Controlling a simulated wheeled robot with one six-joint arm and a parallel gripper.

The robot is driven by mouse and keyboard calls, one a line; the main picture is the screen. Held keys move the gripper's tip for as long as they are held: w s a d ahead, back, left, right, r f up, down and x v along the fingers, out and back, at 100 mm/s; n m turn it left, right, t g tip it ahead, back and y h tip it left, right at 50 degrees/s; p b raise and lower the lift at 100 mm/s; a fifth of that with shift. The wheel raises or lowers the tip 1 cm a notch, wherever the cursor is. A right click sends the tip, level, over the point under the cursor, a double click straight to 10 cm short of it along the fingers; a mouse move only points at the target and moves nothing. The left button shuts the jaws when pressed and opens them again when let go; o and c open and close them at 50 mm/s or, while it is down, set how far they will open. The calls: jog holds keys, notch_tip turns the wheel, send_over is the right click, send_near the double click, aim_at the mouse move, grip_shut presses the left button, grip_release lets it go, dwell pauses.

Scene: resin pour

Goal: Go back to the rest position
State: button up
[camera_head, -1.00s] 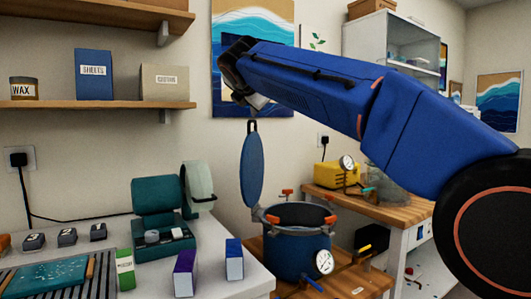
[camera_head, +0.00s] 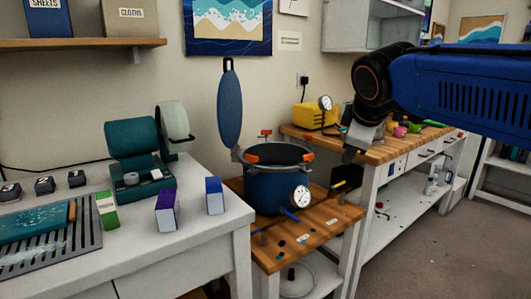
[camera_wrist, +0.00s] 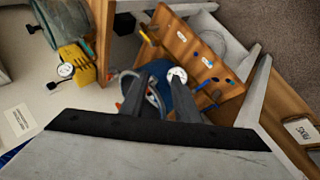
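My gripper (camera_head: 350,158) hangs at the end of my blue arm, to the right of the blue pressure pot and in front of the wooden bench in the head view. In the wrist view its two dark fingers (camera_wrist: 157,85) stand apart with a gap between them and nothing held. The blue pot (camera_head: 275,190) stands on a small wooden-topped stand with its round lid (camera_head: 230,108) raised upright behind it. The pot also shows beyond the fingers in the wrist view (camera_wrist: 155,85). The pot's inside is mostly hidden.
A white table (camera_head: 190,235) at left holds a teal machine (camera_head: 132,145), small boxes and a tray. The wooden bench (camera_head: 385,150) at right carries a yellow device (camera_head: 314,116) and cups. Free floor (camera_head: 440,260) lies at the front right.

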jog(key=s+d+f+m+g, duration=0.1)
jog(key=s+f+m, duration=0.3)
jog(key=s+f, duration=0.4)
jog(key=s+d+f+m+g, duration=0.1)
jog(key=s+d+f+m, duration=0.3)
jog(key=s+f, duration=0.4)
jog(key=s+d+f+m+g, duration=0.1)
jog(key=s+d+f+m, duration=0.2)
jog(key=s+f, duration=0.5)
jog(key=shift+s+f+m+g+y, duration=0.3)
jog(key=shift+f+m+y, duration=0.1)
jog(key=shift+f+m, duration=0.5)
